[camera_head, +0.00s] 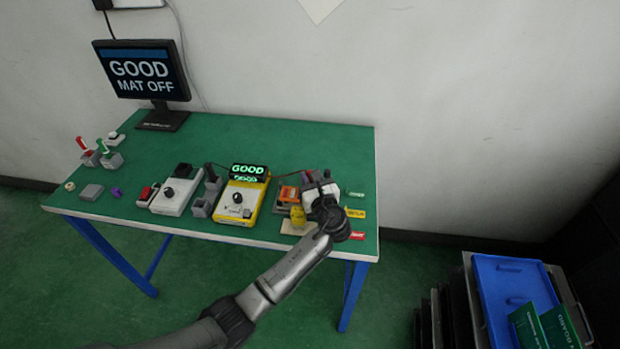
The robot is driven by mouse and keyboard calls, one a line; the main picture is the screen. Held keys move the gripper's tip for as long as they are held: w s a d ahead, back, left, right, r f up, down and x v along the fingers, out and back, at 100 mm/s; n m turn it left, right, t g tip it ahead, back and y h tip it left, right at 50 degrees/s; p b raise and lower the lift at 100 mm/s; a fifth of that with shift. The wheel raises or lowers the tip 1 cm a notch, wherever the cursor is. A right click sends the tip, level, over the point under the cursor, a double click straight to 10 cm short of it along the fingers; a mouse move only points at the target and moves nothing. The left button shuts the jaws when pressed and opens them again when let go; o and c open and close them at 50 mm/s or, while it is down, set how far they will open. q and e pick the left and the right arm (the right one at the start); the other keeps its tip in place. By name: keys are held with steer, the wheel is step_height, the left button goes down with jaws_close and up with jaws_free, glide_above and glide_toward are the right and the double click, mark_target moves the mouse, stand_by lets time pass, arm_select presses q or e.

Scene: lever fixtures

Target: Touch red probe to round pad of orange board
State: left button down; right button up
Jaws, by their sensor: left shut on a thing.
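My left gripper (312,184) is shut at the right part of the green table, just right of and above the orange board (289,193). A red lead runs from the yellow meter (242,197) to it, and a little red shows at its fingers, so it appears to hold the red probe (307,177). The gripper hides most of the probe, its tip and the board's round pad. I cannot tell whether tip and pad touch. The meter's display reads GOOD in green. My right gripper is not in view.
A black probe (209,172) stands in a grey holder left of the yellow meter. A white meter (176,195) is farther left. A monitor (143,72) reads GOOD MAT OFF. The table's back middle is clear.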

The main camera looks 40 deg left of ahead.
arm_select(q)
steer(key=shift+f, duration=0.1)
stand_by(0.3)
steer(key=shift+p, duration=0.35)
stand_by(0.5)
steer(key=shift+f, duration=0.15)
stand_by(0.8)
steer(key=shift+r+p, duration=0.85)
steer(key=shift+p, duration=0.25)
steer(key=shift+r+p, duration=0.9)
steer(key=shift+p, duration=0.05)
step_height(320, 180, up, 4)
steer(key=p, duration=0.4)
steer(key=shift+p, duration=0.4)
steer(key=shift+f, duration=0.1)
steer(key=shift+s, duration=0.1)
